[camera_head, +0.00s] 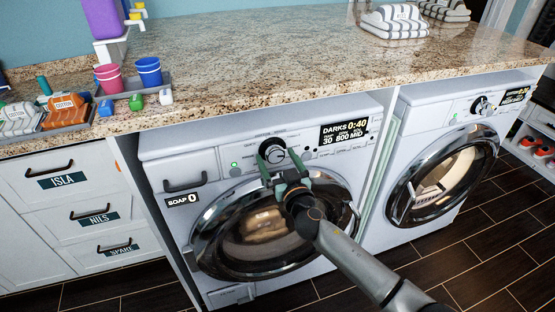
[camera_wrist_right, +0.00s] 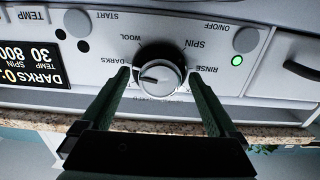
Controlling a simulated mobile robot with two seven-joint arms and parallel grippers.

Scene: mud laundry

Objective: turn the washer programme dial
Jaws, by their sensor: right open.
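The washer programme dial (camera_head: 273,151) is a round silver knob with a dark ring on the front panel of the left washer (camera_head: 209,155). The display (camera_head: 343,131) reads DARKS 0:40, 30, 800, MID. In the right wrist view the dial (camera_wrist_right: 159,77) sits between the two green fingers, its pointer toward the DARKS side. My right gripper (camera_head: 279,172) is open, with its fingertips on either side of the dial's lower part. Whether the fingers touch the knob I cannot tell. My left gripper is not in view.
A second machine (camera_head: 443,150) stands to the right. A granite counter (camera_head: 250,65) runs above both, with cups (camera_head: 148,72), a tray of packets, and folded striped towels (camera_head: 395,21). The glass door (camera_head: 265,235) is below my right gripper. White drawers (camera_head: 70,185) are at left.

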